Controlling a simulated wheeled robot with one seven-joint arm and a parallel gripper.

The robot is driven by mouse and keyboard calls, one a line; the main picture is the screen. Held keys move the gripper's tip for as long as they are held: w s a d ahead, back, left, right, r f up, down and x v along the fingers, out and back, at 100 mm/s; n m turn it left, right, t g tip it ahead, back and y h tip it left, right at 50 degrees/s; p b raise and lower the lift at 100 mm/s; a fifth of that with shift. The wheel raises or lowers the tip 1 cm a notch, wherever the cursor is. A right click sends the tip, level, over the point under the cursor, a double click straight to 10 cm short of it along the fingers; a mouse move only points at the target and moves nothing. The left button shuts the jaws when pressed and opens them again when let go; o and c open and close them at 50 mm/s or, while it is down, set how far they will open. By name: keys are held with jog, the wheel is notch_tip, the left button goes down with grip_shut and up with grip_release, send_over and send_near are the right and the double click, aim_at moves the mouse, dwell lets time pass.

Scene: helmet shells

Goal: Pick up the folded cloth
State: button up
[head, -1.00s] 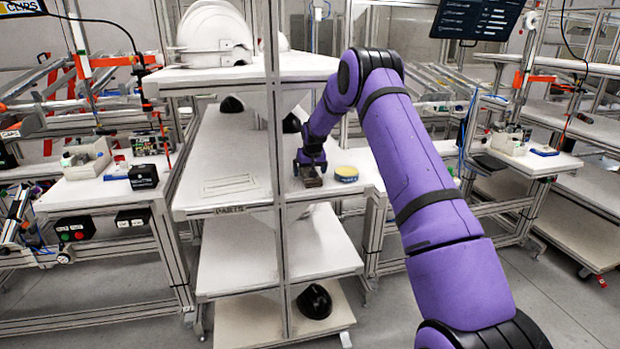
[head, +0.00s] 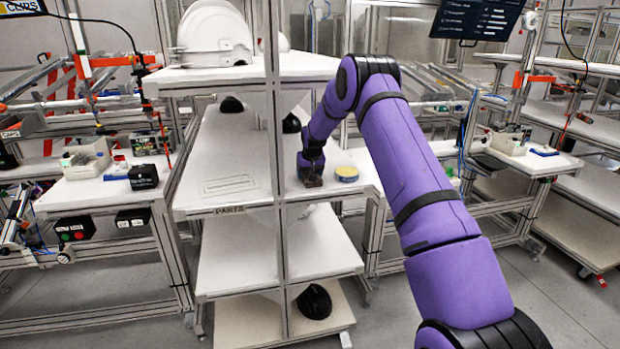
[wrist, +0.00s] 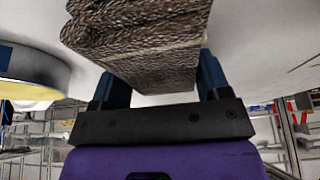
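The folded cloth is a brown-grey, ribbed, layered block in the wrist view (wrist: 150,45). It also shows small and dark in the head view (head: 313,181), on the white bench surface. My gripper (wrist: 163,85) is right at the cloth, with one blue finger at each side and the cloth between them. The near end of the cloth fills most of the space between the fingers. Their tips are hidden by the cloth, so I cannot tell whether they press on it. In the head view my gripper (head: 311,168) is over the cloth.
A shelf post (head: 276,150) rises close to the left of my gripper. White helmet shells (head: 213,30) stand on the upper shelf. The white surface (head: 228,160) left of the post has free room.

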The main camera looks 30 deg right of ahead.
dwell(0.3)
jog(key=shift+r, duration=0.55)
notch_tip(320, 180, up, 3)
jog(key=shift+f, duration=0.1)
jog(key=s+r, duration=0.1)
jog(key=s, duration=1.5)
jog(key=shift+r, duration=0.15)
